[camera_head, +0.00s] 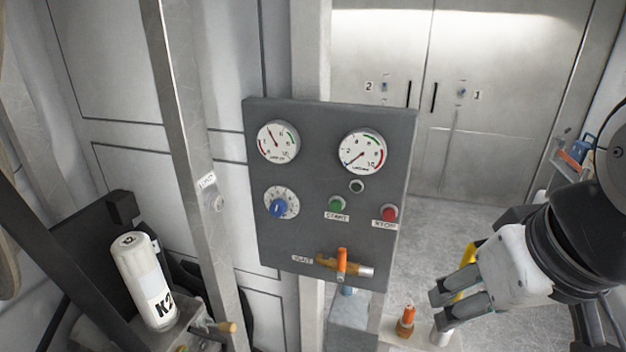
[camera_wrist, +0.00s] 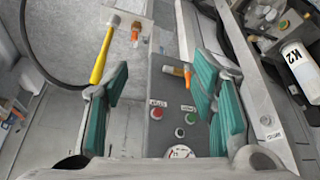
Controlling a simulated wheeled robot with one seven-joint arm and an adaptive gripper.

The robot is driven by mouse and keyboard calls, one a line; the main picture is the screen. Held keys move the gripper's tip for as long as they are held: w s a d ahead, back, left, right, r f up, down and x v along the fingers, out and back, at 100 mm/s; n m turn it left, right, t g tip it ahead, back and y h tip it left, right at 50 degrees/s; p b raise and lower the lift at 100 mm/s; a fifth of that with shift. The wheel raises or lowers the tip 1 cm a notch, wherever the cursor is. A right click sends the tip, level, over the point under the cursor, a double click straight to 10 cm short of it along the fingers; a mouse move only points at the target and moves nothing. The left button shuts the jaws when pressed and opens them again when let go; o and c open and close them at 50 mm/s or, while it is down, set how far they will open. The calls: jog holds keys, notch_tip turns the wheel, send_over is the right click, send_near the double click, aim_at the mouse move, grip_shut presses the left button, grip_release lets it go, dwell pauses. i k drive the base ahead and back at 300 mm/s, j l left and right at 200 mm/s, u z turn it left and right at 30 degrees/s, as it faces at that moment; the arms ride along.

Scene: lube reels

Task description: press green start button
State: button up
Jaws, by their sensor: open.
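The green start button (camera_head: 336,203) sits on a grey control panel (camera_head: 274,234), with a START label under it. In the wrist view the green button (camera_wrist: 190,118) shows between my finger pads, nearer the right one, with the picture turned about. The red stop button (camera_head: 388,212) is to its right on the panel; it also shows in the wrist view (camera_wrist: 179,132). My gripper (camera_head: 440,314) is open and empty, to the lower right of the panel and apart from it. In the wrist view my gripper (camera_wrist: 161,76) has its teal pads spread wide.
The panel also bears two gauges (camera_head: 278,143), a blue knob (camera_head: 278,208) and an orange-handled valve (camera_head: 341,262) below the button. A yellow-handled tool (camera_wrist: 102,55) stands by my left finger. A white K2 bottle (camera_head: 144,278) stands at left. Metal doors (camera_head: 500,150) are behind.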

aim_at(335, 205)
jog(key=k+l+u, duration=0.2)
jog(key=l, duration=0.25)
jog(key=l+u, duration=0.25)
jog(key=l, duration=0.2)
jog(key=k+l+u, duration=0.2)
jog(key=l, duration=0.2)
jog(key=k+l+u, duration=0.1)
jog(key=l+u, duration=0.15)
jog(key=l, duration=0.15)
jog(key=k+l+u, duration=0.2)
jog(key=l, duration=0.15)
jog(key=k+l, duration=0.2)
jog(key=i+j, duration=0.25)
